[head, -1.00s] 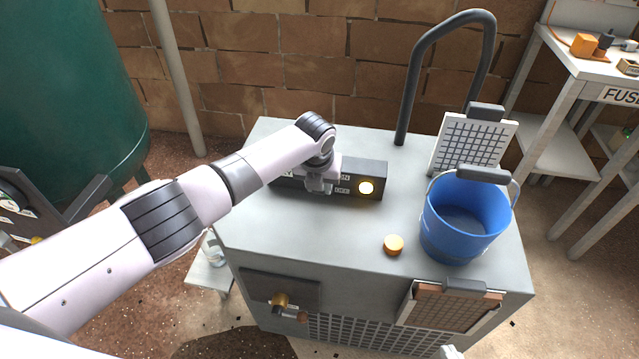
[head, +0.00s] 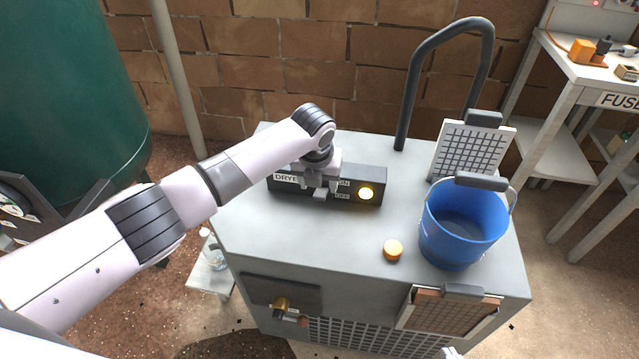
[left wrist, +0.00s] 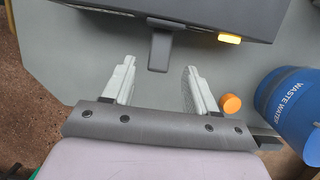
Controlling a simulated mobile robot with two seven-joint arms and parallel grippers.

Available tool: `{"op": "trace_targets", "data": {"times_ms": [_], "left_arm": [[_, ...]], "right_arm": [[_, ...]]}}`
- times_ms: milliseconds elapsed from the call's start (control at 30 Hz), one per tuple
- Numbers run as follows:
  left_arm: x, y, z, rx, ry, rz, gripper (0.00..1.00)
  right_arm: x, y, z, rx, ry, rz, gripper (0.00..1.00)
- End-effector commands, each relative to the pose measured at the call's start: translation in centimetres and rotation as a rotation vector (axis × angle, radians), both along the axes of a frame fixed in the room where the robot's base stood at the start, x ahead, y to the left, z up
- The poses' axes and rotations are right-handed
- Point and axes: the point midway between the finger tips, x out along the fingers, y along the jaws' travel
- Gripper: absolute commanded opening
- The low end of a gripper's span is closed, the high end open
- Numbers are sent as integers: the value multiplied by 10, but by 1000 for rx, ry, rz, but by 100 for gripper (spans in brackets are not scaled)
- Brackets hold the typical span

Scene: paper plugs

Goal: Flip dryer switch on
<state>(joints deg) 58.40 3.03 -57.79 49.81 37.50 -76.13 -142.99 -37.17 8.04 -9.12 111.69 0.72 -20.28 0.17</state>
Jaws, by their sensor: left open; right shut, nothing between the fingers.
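The dark dryer box (head: 279,186) sits on the grey cabinet top, with DRYER, ON and OFF labels and a glowing yellow lamp (head: 366,193). Its grey switch lever (head: 320,194) sticks out of the front; it also shows in the left wrist view (left wrist: 160,50). I cannot tell its setting for sure. My left gripper (head: 319,186) is open at the box front. In the left wrist view its fingers (left wrist: 160,82) are spread wide and empty, with the lever ahead between them, apart from both. Only a pale tip of my right gripper (head: 450,352) shows at the bottom edge; it is shut and empty.
A blue bucket (head: 462,225) and an orange cap (head: 393,250) stand on the cabinet (head: 300,240) to the right. A gridded filter panel (head: 468,150) and a dark bent pipe (head: 411,95) are behind the bucket.

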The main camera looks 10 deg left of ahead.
Motion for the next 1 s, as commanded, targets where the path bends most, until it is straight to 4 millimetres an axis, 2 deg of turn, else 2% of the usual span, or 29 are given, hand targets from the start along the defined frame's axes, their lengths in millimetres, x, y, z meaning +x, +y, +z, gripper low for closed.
{"op": "trace_targets", "data": {"times_ms": [200, 400, 867, 1000], "left_arm": [[-6, 1, 21, 0, 0, 0, 57], [-8, 1, 27, 2, 1, 1, 57], [-9, 0, 26, -1, 2, 2, 57], [-23, -8, 14, -43, 19, 52, 57]], "right_arm": [[0, 0, 4, 0, 0, 0, 0], [0, 0, 4, 0, 1, 0, 0], [0, 0, 4, 0, 1, 0, 0], [0, 0, 4, 0, 1, 0, 0]]}}
